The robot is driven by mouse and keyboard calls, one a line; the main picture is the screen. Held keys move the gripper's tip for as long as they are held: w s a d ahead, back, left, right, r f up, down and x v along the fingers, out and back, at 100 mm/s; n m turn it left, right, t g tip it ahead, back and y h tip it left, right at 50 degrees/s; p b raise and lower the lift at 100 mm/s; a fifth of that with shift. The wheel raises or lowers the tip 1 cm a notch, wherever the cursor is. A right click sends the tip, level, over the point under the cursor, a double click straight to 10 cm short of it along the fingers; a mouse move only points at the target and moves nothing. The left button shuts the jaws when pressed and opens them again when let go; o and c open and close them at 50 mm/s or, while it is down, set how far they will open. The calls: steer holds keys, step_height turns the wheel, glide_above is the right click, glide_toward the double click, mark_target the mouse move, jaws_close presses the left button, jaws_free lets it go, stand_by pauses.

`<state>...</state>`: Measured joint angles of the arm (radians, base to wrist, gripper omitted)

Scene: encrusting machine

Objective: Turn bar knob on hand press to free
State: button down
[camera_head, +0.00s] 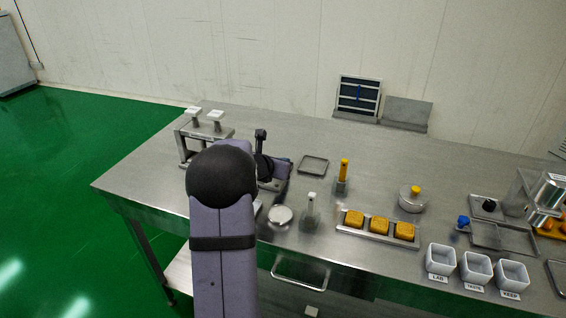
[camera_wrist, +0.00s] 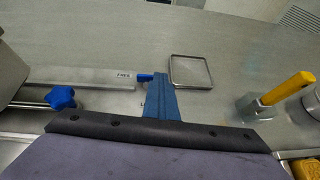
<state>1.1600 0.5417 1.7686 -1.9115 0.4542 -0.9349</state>
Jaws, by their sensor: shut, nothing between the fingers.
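In the wrist view my gripper (camera_wrist: 160,77) points away from the camera, its blue fingers shut together and empty. A small blue bar knob (camera_wrist: 145,77) shows just left of the fingertips, at the right end of a grey metal bar (camera_wrist: 85,78). The fingers hide part of the knob, and I cannot tell whether they touch it. A small label (camera_wrist: 124,75) beside it is too small to read surely. A blue star knob (camera_wrist: 61,97) sits on a rod to the left. In the head view my arm hides most of this spot.
An empty square tray (camera_head: 313,165) lies behind, right of the dark upright parts. A metal stand with white knobs (camera_head: 205,130) is at the left.

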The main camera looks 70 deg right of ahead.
steer(key=shift+w+r, duration=0.1)
steer(key=shift+w, duration=0.5)
steer(key=shift+w+f, duration=0.2)
steer(key=shift+w, duration=0.05)
steer(key=shift+s+a+f, duration=0.1)
steer(key=shift+a+f, duration=0.05)
steer(key=shift+a+b, duration=0.25)
steer(key=shift+b, duration=0.1)
steer(key=a, duration=0.1)
steer(key=a+b, duration=0.1)
steer(key=a, duration=0.1)
steer(key=shift+w+a+r, duration=0.2)
steer(key=shift+a+r, duration=0.1)
steer(key=v, duration=0.9)
steer(key=shift+a+r, duration=0.15)
steer(key=shift+r, duration=0.15)
steer(key=shift+s, duration=0.1)
